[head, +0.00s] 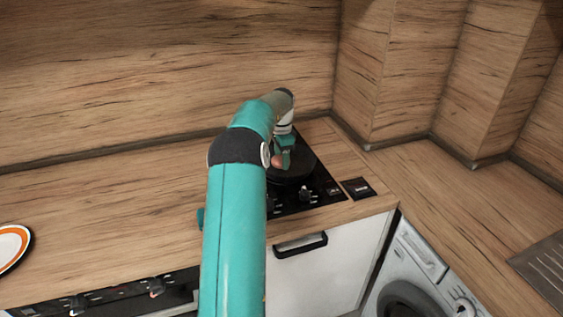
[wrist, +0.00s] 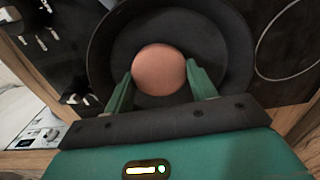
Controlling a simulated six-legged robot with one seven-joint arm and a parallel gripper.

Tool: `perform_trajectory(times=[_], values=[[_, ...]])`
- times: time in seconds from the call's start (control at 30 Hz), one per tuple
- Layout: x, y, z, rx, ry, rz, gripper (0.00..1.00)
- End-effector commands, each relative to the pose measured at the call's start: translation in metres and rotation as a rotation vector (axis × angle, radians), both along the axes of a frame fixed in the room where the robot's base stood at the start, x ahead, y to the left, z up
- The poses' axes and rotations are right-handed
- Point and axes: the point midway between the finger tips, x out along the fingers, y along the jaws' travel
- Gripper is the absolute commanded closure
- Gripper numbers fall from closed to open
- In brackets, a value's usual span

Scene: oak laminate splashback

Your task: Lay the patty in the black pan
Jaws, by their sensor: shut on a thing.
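The patty (wrist: 158,70) is a round pinkish-brown disc in the wrist view. My gripper (wrist: 160,82) is shut on it, with one green finger at each side. In the head view the patty (head: 278,161) is a small bit beside my gripper (head: 284,155), mostly hidden by my arm. The black pan (wrist: 228,45) lies behind the patty in the wrist view, and the patty appears within its outline. In the head view the pan (head: 305,164) sits on the hob, partly covered by my arm. I cannot tell whether the patty touches the pan floor.
The black hob (head: 322,190) has knobs (head: 305,194) at its front. A small dark panel (head: 358,188) is set in the counter to the right. An orange-rimmed plate (head: 12,245) lies at the far left. The wooden wall stands close behind the pan.

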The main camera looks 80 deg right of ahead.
Motion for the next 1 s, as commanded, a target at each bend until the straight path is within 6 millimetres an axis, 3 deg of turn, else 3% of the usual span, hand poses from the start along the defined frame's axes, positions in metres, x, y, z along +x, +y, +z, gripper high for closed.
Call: perform_trajectory(times=[0.13,0.5,0.53,0.63,1.0], values=[[0.0,0.001,-0.019,0.001,0.0,0.001,0.71],[0.0,0.001,-0.023,0.0,0.0,0.0,0.71],[0.0,0.001,-0.023,0.0,0.0,0.0,0.4],[0.0,0.001,-0.023,0.0,0.0,0.0,0.22],[0.0,0.001,-0.018,-0.001,0.0,0.0,0.22]])
